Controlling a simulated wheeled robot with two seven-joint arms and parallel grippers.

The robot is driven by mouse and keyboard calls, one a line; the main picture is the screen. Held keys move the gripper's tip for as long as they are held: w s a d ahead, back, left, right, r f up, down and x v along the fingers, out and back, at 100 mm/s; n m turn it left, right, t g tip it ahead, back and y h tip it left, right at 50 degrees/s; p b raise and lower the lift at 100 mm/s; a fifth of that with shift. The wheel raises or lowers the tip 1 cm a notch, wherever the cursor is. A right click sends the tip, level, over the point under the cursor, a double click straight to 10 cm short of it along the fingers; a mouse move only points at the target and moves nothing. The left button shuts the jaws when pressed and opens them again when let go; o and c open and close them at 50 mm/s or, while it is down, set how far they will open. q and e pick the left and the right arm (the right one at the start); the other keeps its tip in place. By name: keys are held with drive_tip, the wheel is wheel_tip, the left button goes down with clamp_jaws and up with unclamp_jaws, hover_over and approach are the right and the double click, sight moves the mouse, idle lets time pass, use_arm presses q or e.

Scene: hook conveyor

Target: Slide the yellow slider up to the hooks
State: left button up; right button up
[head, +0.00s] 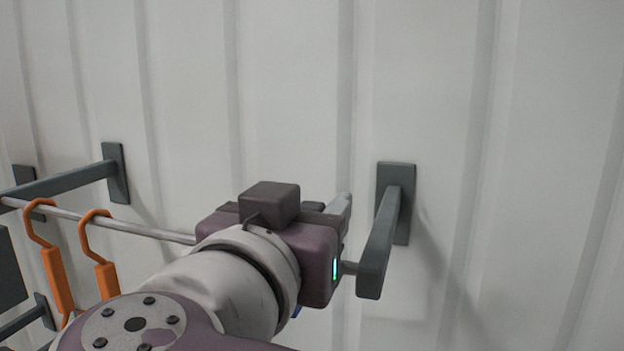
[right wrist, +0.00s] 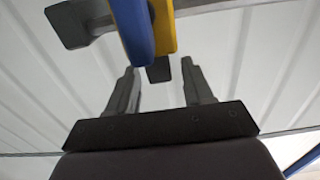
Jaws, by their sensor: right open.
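My right gripper (head: 328,207) is at the rail in the middle of the head view, left of the right-hand wall bracket. Its jaws are open in the right wrist view (right wrist: 160,82), with a gap between the two fingers. The yellow slider (right wrist: 164,28) shows at the top of that view, just beyond the fingertips, beside a blue part (right wrist: 131,28). I cannot tell if a finger touches it. In the head view my gripper hides the slider. Orange hooks (head: 57,280) hang on the rail (head: 150,231) at the left. My left gripper is not in view.
A dark bracket (head: 376,245) holds the rail's right end close to my gripper. Another bracket (head: 70,183) meets the wall near the hooks. The ribbed pale wall (head: 300,90) stands behind. The rail between hooks and gripper looks clear.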

drive_tip(key=shift+w+d, duration=0.2)
drive_tip(key=shift+w, duration=0.4)
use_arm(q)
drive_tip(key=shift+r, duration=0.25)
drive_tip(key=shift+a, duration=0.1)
use_arm(e)
drive_tip(key=shift+a, duration=0.1)
